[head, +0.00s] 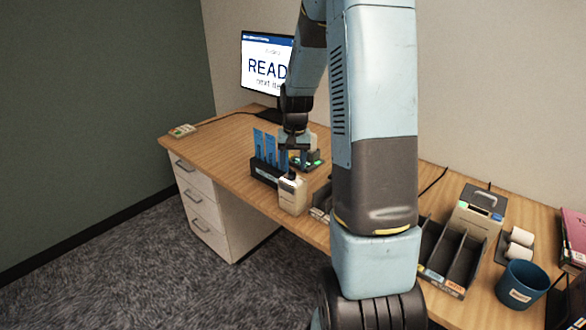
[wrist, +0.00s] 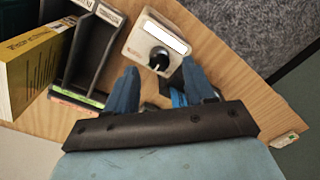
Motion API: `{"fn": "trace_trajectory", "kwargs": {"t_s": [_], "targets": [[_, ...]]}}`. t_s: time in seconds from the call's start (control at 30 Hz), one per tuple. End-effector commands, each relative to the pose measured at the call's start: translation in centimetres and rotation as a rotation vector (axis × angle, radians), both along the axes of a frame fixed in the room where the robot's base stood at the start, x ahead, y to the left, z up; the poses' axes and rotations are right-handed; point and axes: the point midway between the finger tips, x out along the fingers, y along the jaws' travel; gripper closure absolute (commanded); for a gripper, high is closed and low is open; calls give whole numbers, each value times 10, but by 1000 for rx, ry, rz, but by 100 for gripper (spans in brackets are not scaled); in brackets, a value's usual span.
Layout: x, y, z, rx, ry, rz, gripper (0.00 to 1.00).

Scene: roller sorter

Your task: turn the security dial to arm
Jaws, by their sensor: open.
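The security dial is a black knob with a white mark (wrist: 159,60) on a small cream box (wrist: 143,36). In the head view the cream box (head: 291,198) stands near the front edge of the desk. A blank-looking white label lies beside the knob; I cannot read any arm mark. My gripper (wrist: 160,68) is open, its two blue fingers apart on either side of the knob in the wrist view. In the head view my gripper (head: 297,152) hangs pointing down above and slightly behind the box. I cannot tell whether the fingers touch the knob.
A dark holder with blue cards (head: 266,170) stands left of the box. A dark divided sorter (wrist: 92,50) and yellow book (wrist: 36,62) lie nearby. A monitor (head: 266,68) stands behind. A blue cup (head: 522,285) is far right. The desk's left end is mostly clear.

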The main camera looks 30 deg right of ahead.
Motion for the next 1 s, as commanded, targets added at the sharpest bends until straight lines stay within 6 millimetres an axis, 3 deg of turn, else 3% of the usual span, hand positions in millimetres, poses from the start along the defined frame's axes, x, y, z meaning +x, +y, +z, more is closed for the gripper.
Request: {"fn": "trace_trajectory", "kwargs": {"t_s": [0.2, 0.5, 0.7, 1.0], "targets": [[2, -2, 46, -1, -6, 0, 46], [2, -4, 95, 0, -3, -1, 46], [1, -5, 109, 1, -1, -1, 46], [1, -5, 111, 0, 0, -1, 46]]}}
